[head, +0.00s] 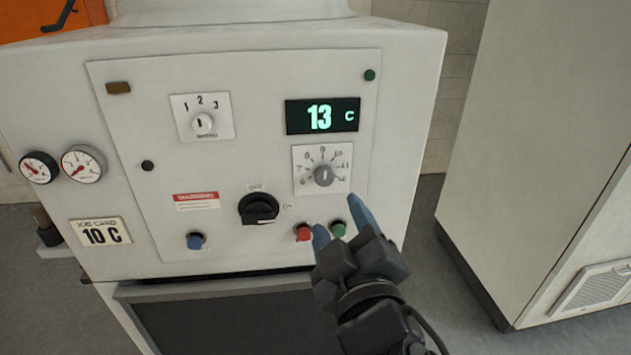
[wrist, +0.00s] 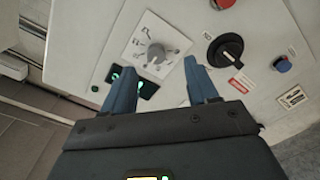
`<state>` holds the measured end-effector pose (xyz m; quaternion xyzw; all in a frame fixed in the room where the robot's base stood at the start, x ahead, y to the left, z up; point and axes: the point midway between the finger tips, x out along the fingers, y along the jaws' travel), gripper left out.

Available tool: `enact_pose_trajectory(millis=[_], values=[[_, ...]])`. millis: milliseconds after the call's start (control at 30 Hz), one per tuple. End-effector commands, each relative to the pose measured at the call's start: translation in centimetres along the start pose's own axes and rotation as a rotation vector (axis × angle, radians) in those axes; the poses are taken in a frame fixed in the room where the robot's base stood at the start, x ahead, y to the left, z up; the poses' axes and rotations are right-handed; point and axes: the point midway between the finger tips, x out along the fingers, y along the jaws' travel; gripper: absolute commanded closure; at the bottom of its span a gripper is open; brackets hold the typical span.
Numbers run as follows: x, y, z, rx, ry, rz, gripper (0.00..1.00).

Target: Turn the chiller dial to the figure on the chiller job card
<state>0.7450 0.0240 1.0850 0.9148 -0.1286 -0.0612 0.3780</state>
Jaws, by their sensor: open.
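The chiller dial (head: 324,175) is a grey knob on a white plate with a printed scale running from about 6 to 12, below the display on the panel. The job card (head: 101,232) at the panel's lower left reads 10 C. The display (head: 321,116) shows 13 C in green. My gripper (head: 339,215) is open and empty, below the dial and apart from it. In the wrist view the dial (wrist: 156,54) lies ahead of my gripper (wrist: 161,72), between and beyond the two blue fingers. The knob's exact pointer setting is too small to tell.
A black rotary switch (head: 259,208), red button (head: 303,232), green button (head: 338,229) and blue button (head: 195,241) sit low on the panel. A 1-2-3 selector (head: 202,123) is upper left. A pale cabinet (head: 540,150) stands at right, with a floor gap between.

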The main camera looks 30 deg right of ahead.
Motion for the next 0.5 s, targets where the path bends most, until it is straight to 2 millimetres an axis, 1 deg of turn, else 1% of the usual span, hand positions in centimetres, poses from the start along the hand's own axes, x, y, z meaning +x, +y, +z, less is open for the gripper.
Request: enact_pose_trajectory(millis=[33, 100, 267, 500], values=[[0.3, 0.5, -0.7, 0.002, -0.003, 0.014, 0.42], [0.6, 0.8, -1.2, 0.0, -0.007, 0.028, 0.42], [1.7, 1.0, -1.3, -0.001, -0.011, 0.034, 0.42], [5.4, 1.2, -1.3, 0.0, -0.012, 0.032, 0.42]])
